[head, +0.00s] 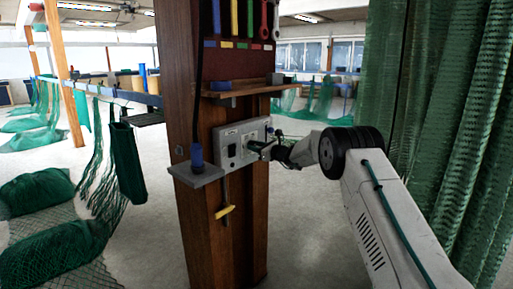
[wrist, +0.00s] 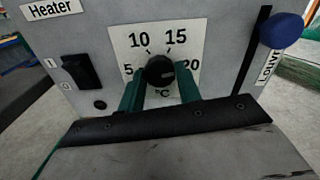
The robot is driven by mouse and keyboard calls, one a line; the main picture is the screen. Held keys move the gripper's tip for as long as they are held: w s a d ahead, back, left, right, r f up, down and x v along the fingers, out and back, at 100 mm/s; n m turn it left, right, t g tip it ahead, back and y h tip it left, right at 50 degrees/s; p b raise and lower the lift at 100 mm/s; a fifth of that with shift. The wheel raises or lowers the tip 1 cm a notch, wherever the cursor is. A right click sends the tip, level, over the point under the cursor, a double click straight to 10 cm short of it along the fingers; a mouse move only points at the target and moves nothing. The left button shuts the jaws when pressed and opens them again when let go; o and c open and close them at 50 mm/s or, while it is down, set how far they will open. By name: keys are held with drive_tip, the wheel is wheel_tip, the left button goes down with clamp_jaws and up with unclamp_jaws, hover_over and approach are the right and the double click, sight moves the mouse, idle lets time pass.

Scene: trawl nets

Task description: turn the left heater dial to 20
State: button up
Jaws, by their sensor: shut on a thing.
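In the head view my gripper (head: 264,151) reaches the grey heater panel (head: 229,133) on the wooden post, and the dial is too small to read. I see only one dial.
A black rocker switch (wrist: 82,72) sits left of the dial, and a blue-ended lever (wrist: 283,30) to its right. Below the panel's left end is a small shelf (head: 197,175). Green netting (head: 430,110) hangs close on the right.

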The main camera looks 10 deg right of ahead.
drive_tip(key=shift+d+m, duration=0.1)
drive_tip(key=shift+m, duration=0.8)
drive_tip(key=o, duration=1)
drive_tip(key=v, duration=0.7)
drive_tip(key=shift+s+d, duration=0.2)
drive_tip(key=shift+s, duration=0.05)
